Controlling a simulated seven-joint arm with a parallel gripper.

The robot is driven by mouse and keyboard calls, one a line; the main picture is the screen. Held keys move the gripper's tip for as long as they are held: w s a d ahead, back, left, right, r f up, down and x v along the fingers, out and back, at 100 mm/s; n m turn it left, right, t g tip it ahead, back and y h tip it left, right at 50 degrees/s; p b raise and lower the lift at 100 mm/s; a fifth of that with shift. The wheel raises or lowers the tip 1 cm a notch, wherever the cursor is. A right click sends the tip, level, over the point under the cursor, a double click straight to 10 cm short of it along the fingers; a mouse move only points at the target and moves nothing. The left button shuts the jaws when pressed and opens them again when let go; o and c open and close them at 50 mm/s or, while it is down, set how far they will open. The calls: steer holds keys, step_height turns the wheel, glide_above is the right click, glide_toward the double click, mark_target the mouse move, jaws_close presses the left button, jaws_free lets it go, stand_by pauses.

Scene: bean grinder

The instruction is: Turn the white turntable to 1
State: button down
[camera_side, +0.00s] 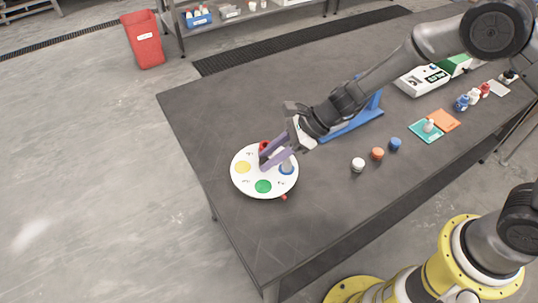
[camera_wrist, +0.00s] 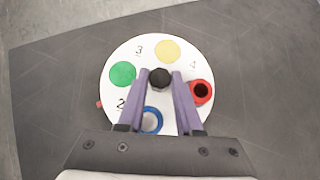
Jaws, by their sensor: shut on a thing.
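The white turntable (camera_side: 253,182) lies near the left end of the dark table and also shows in the wrist view (camera_wrist: 150,53). It bears a yellow disc (camera_wrist: 167,51), a green disc (camera_wrist: 123,74), a red ring-shaped piece (camera_wrist: 201,92) and a blue ring (camera_wrist: 151,120). Digits 2, 3 and 4 are legible; no 1 shows, and my gripper covers part of the near side. A small red marker (camera_wrist: 99,104) sits at the left rim, close to the 2. My gripper (camera_wrist: 159,79), with purple fingers, is shut on the black centre knob (camera_wrist: 160,77).
White (camera_side: 358,165), orange (camera_side: 377,154) and blue (camera_side: 395,144) caps stand right of the turntable. A blue stand (camera_side: 352,124) is behind my arm. Teal (camera_side: 425,132) and orange (camera_side: 445,120) mats lie farther right. The table left of the turntable is clear.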

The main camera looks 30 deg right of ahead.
steer(key=shift+s+a+r+m+t+h, duration=0.15)
steer(key=shift+m+t+h, duration=0.7)
steer(key=shift+m, duration=0.65)
steer(key=shift+s+a+f+m+t+h, duration=0.1)
steer(key=shift+m+t+h, duration=0.55)
steer(key=shift+m+t, duration=0.65)
steer(key=shift+m, duration=0.6)
steer(key=c, duration=0.8)
jaws_free()
steer(key=shift+c, duration=0.2)
steer(key=shift+r, duration=0.1)
steer(key=v, duration=1.3)
steer(key=shift+s+r, duration=0.2)
steer(key=shift+r, duration=0.15)
